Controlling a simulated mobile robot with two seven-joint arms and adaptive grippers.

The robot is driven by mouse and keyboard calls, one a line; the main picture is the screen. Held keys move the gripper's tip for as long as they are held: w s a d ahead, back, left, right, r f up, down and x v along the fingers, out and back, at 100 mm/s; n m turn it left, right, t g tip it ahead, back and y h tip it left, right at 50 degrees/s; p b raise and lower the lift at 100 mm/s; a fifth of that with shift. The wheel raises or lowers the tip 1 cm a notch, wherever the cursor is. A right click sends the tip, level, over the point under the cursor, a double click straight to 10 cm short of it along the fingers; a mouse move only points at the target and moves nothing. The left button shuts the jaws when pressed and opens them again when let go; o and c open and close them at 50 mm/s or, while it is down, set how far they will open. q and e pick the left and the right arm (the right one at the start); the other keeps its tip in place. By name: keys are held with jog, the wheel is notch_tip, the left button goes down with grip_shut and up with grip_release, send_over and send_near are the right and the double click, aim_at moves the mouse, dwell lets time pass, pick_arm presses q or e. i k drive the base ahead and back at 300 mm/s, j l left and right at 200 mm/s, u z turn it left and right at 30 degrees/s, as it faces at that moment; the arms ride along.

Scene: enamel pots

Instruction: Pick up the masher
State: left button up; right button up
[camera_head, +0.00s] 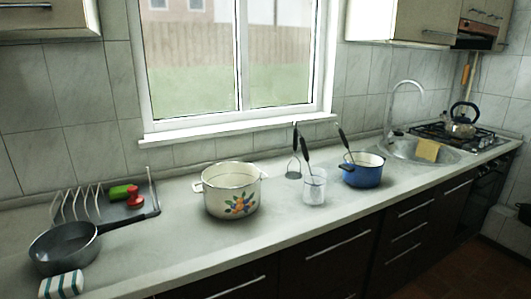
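What looks like the masher (293,174) stands on the counter in the middle, with a black handle pointing up and a flat grey foot at the bottom. It is just behind and left of a clear cup (314,190). I cannot tell whether it touches the cup. A black-handled utensil (305,148) leans up out of the cup. Another dark-handled utensil (343,139) rises from the blue pot (361,175) to the right. Neither of my grippers is in view.
A cream flowered pot (231,198) stands left of the cup. Farther left are a grey pan (63,250), a dish rack (95,203) and a striped sponge (62,284). The sink (410,152) and stove (470,139) are at right. Counter between flowered pot and cup is clear.

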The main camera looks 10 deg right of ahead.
aim_at(292, 175)
jog(key=i+l, duration=0.1)
jog(key=l, duration=0.65)
jog(key=i+l, duration=0.1)
jog(key=l, duration=0.6)
jog(key=i+l, duration=0.1)
jog(key=l, duration=1.4)
jog(key=i+l, duration=0.15)
jog(key=l, duration=0.55)
